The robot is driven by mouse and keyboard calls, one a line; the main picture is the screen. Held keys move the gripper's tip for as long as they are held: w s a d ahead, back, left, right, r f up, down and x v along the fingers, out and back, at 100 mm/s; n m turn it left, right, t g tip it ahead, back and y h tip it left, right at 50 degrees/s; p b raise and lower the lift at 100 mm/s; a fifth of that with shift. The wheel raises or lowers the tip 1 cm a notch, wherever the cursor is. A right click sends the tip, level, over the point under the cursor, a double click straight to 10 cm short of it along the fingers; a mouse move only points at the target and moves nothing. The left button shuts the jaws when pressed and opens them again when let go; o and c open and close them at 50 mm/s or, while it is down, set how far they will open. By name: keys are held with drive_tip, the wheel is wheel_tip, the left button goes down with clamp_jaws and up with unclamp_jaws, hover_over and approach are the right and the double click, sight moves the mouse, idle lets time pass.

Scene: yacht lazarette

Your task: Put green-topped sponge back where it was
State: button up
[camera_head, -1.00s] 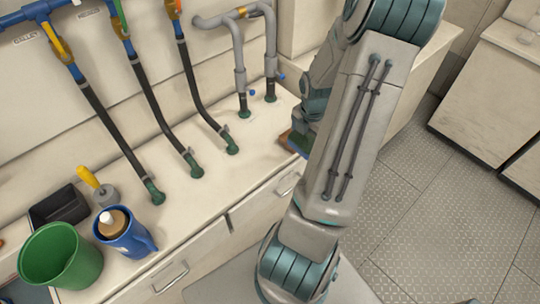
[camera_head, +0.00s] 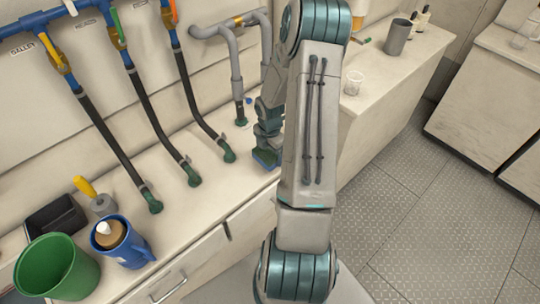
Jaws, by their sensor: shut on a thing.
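My gripper (camera_head: 266,152) is low over the counter (camera_head: 218,192), just right of the third black hose's green foot, partly behind my arm. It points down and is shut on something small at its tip. The sponge in it is mostly hidden by the jaws and arm, and its green top cannot be made out. I cannot tell whether it touches the counter. No other sponge shows.
Black hoses with green feet (camera_head: 194,178) rise from the counter. Grey pipes (camera_head: 237,75) stand behind my gripper. At left are a green bucket (camera_head: 55,272), blue jug (camera_head: 135,249) and black tray (camera_head: 55,222). A clear cup (camera_head: 353,83) and grey tumbler (camera_head: 398,37) stand right.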

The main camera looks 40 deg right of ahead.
sight(270, 156)
drive_tip(key=shift+f, duration=1.3)
drive_tip(key=shift+f, duration=0.15)
drive_tip(key=o, duration=0.8)
wheel_tip(270, 156, up, 12)
drive_tip(key=shift+a+r, duration=0.1)
drive_tip(key=shift+r, duration=0.1)
drive_tip(key=s+a+r+m+t, duration=0.1)
drive_tip(key=s+a+r+m, duration=0.7)
drive_tip(key=a+r+m, duration=0.1)
drive_tip(key=s+a+r+m+t, duration=0.2)
drive_tip(key=s+a+r+m, duration=0.6)
drive_tip(key=a+r+m, duration=0.2)
wheel_tip(270, 156, up, 2)
drive_tip(key=a, duration=0.2)
drive_tip(key=shift+a+r, duration=0.25)
drive_tip(key=shift+a, duration=0.05)
